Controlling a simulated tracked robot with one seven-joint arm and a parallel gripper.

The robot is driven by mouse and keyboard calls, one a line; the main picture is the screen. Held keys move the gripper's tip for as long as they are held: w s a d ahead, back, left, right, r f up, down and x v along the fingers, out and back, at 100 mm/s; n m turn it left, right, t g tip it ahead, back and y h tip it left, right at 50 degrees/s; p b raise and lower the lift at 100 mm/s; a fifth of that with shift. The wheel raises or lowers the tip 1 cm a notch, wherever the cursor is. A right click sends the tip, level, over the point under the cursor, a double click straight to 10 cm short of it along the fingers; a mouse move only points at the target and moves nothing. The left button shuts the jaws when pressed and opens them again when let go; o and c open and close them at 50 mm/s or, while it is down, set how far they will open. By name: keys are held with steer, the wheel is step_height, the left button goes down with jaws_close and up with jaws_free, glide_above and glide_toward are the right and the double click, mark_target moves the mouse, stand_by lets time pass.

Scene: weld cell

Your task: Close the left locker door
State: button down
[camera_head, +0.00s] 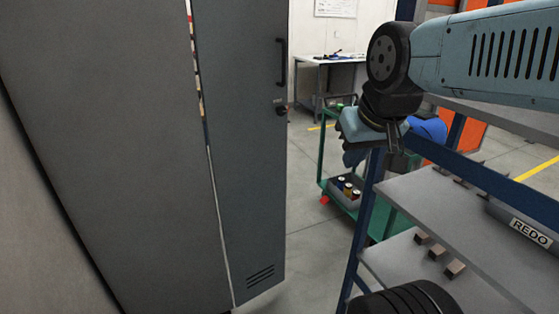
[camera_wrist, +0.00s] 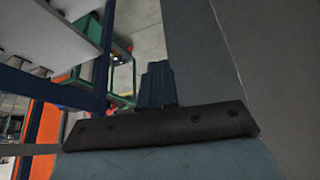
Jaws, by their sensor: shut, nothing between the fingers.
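The tall grey locker (camera_head: 110,150) fills the left of the head view. The door panel (camera_head: 240,170) has a black handle (camera_head: 281,62), a lock (camera_head: 281,109) below it and vent slots near its foot. A narrow slit with coloured bits runs down the panel's left edge; I cannot tell how far the door stands open. My gripper (camera_head: 354,158) is right of the door's handle edge in the picture, apart from the handle. In the wrist view, its dark blue fingers (camera_wrist: 158,84) are together and empty. A grey panel, probably the door (camera_wrist: 195,60), rises to their right.
A blue-framed shelf rack (camera_head: 440,210) with grey boards and a REDO label stands at right, close to my gripper. A green cart (camera_head: 345,198) with cans stands behind, and a workbench (camera_head: 330,60) farther back. Floor (camera_head: 308,230) shows between locker and rack.

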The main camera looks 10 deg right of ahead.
mark_target(280, 160)
steer(key=w+d+f+n+t, duration=0.1)
steer(key=w+d+f+t, duration=0.15)
steer(key=w, duration=0.65)
steer(key=w+d+f+t, duration=0.1)
steer(key=w+f, duration=0.3)
steer(key=w, duration=0.6)
steer(key=w+d+f+n+t, duration=0.1)
steer(key=w+d+f+t, duration=0.15)
steer(key=w, duration=0.65)
steer(key=w+a+f+n+t+y, duration=0.1)
steer(key=w+f+t+y, duration=0.15)
steer(key=w+f, duration=0.6)
steer(key=s+a+f+n+t+y, duration=0.1)
steer(key=s+f+t+y, duration=0.25)
steer(key=f, duration=0.75)
steer(key=shift+g+y, duration=0.4)
steer(key=shift+g, duration=0.1)
steer(key=x, duration=1.4)
steer(key=shift+w+a, duration=0.1)
steer(key=shift+w, duration=0.1)
